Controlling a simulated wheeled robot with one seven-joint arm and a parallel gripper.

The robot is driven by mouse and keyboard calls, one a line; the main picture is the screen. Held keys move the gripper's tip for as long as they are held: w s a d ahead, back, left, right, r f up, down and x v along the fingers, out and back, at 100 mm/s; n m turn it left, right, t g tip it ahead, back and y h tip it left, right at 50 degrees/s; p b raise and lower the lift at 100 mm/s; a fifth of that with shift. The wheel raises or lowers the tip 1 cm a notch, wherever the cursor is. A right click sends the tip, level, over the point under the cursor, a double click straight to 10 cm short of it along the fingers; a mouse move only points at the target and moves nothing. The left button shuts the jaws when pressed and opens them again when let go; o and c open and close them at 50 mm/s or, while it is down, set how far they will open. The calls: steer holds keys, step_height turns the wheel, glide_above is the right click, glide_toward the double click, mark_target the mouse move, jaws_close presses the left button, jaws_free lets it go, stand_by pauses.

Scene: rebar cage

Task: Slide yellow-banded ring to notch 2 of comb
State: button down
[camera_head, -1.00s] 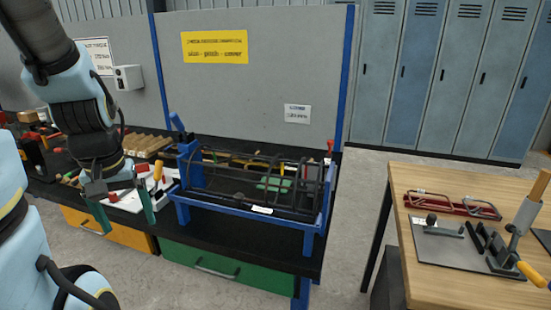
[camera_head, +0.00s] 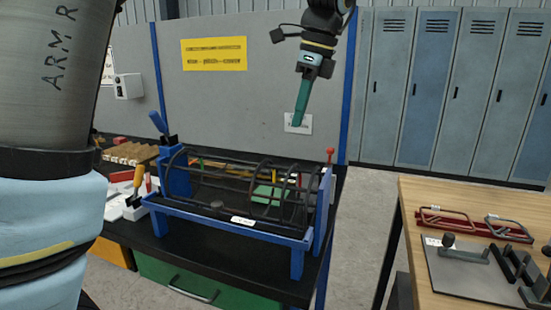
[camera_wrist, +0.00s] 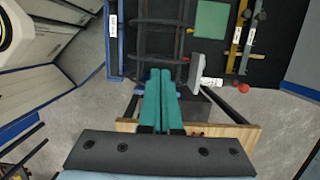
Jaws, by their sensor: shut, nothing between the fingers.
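A dark rebar cage (camera_head: 225,181) with several rings lies across a blue stand (camera_head: 270,232) on the black bench. No yellow band is clear enough on any ring to pick out the yellow-banded ring. The comb and its notches cannot be made out. My gripper (camera_head: 298,123) is shut and empty, pointing down, raised above the right part of the cage. In the wrist view its green fingers (camera_wrist: 161,76) lie side by side. Past their tips show the cage bars (camera_wrist: 141,42), apparently apart from them, with small red marks on the cross pieces.
A green block (camera_head: 270,194) lies behind the cage bars. A yellow-handled tool (camera_head: 138,180) stands left of the stand. A wooden table (camera_head: 415,210) with red fixtures is at right. The air around my gripper is clear.

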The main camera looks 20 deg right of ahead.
steer(key=w+a+f+p, duration=0.1)
steer(key=w+a+f, duration=0.1)
steer(key=f, duration=0.3)
steer(key=w+a+f+p, duration=0.1)
steer(key=w+a+f, duration=0.1)
steer(key=f, duration=0.3)
steer(key=shift+a+p, duration=0.3)
steer(key=shift+p, duration=0.1)
steer(key=shift+w, duration=0.1)
steer(key=w+a+p, duration=0.2)
steer(key=w+a, duration=0.5)
steer(key=a, duration=0.1)
steer(key=shift+w+a+p, duration=0.2)
steer(key=shift+w+p, duration=0.15)
steer(key=shift+w, duration=0.05)
